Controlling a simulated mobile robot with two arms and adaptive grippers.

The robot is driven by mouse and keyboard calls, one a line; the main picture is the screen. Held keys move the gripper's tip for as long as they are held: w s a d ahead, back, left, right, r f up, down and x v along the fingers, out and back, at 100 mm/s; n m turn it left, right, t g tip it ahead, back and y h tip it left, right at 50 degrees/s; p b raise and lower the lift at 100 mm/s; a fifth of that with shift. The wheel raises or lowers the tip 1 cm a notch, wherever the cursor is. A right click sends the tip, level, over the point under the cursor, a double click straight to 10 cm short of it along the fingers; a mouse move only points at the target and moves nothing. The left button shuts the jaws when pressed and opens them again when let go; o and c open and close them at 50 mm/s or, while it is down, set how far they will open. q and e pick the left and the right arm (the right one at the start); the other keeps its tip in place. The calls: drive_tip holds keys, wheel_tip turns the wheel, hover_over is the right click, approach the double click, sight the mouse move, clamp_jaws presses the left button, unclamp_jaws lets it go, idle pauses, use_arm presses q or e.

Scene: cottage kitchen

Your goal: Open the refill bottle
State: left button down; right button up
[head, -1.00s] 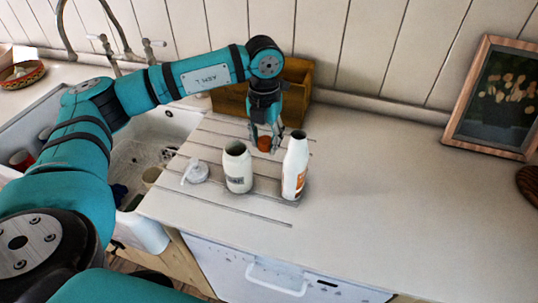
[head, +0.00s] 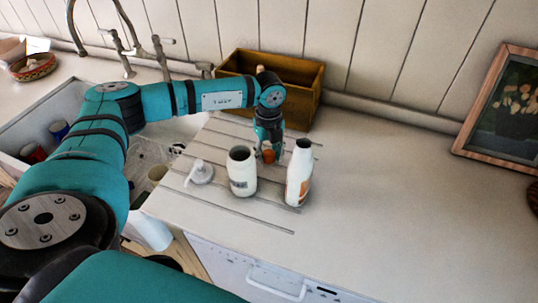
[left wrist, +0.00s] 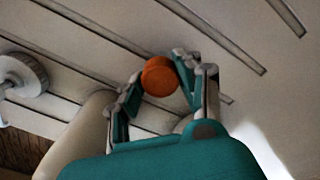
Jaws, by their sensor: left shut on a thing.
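The refill bottle (head: 300,175) is white with an orange label and stands upright on the grooved drainboard. Its narrow top is bare, with no cap on it. My left gripper (head: 268,153) is behind and left of the bottle, apart from it, pointing down. It is shut on the orange cap (left wrist: 160,76), which sits between the fingertips in the left wrist view. The cap is low over the drainboard; I cannot tell whether it touches. A white open-mouthed jar (head: 242,173) stands left of the bottle. A white pump top (head: 200,173) lies left of the jar. My right gripper is not in view.
A wooden box (head: 306,100) stands behind my gripper by the wall. The sink (head: 45,112) with cups is at the left. A framed picture (head: 508,105) leans at the right. The counter (head: 400,195) right of the bottle is clear.

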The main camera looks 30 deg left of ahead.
use_arm(q)
drive_tip(key=shift+f, duration=0.9)
drive_tip(key=shift+f, duration=0.25)
drive_tip(key=c, duration=1.2)
unclamp_jaws()
drive_tip(key=shift+c, duration=0.2)
drive_tip(key=o, duration=0.4)
drive_tip(key=shift+c, duration=0.2)
drive_tip(key=shift+r, duration=0.15)
